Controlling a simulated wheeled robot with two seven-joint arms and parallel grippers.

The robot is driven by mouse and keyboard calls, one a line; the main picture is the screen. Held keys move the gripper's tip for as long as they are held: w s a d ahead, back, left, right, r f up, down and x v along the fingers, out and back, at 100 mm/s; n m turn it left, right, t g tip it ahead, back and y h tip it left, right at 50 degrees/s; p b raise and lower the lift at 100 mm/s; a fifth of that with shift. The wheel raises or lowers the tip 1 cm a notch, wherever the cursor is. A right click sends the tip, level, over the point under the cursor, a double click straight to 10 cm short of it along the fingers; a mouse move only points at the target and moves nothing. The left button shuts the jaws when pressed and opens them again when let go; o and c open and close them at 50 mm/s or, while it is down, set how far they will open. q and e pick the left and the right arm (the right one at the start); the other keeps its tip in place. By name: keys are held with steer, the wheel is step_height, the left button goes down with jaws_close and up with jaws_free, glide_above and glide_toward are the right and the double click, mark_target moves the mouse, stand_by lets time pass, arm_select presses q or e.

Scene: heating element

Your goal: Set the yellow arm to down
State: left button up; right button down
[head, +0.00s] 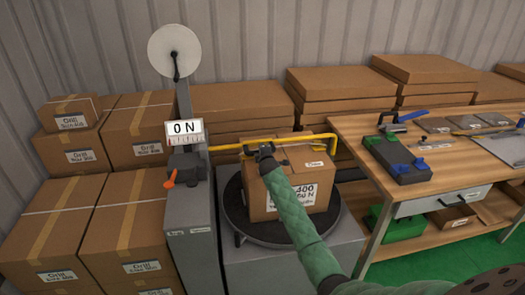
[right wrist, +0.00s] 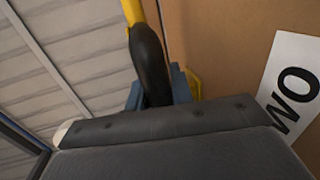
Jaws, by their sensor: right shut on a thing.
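The yellow arm (head: 305,138) reaches right from the grey post of the machine, about level, passing across the upper part of a cardboard box. In the right wrist view it shows as a yellow bar (right wrist: 132,10) with a black grip (right wrist: 149,58). My right gripper (head: 264,151) is at the front stretch of the yellow arm, in front of the box. Its bluish fingers (right wrist: 160,88) are shut around the black grip. The gripper hides part of the bar. My left gripper is not in view.
The cardboard box (head: 258,200) stands on a round black plate (head: 250,228), close behind my right gripper. A dial panel reading 0 N (head: 185,132) and an orange lever (head: 170,183) are on the machine. Boxes are stacked left; a workbench (head: 350,130) stands right.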

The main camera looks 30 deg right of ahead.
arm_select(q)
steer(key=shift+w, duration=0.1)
arm_select(e)
steer(key=c, duration=1.2)
jaws_free()
steer(key=shift+c, duration=0.2)
steer(key=shift+s+a, duration=0.15)
steer(key=shift+s, duration=0.3)
steer(key=b+v, duration=0.2)
steer(key=v, duration=0.3)
steer(key=shift+s+a, duration=0.1)
steer(key=shift+s, duration=0.15)
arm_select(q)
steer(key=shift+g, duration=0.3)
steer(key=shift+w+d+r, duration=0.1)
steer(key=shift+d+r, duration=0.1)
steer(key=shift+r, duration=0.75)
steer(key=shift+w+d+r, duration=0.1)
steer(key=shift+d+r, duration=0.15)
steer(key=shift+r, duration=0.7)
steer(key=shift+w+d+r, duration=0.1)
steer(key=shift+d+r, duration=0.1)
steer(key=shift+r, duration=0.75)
arm_select(e)
steer(key=shift+s+a+r, duration=0.2)
steer(key=shift+s, duration=0.35)
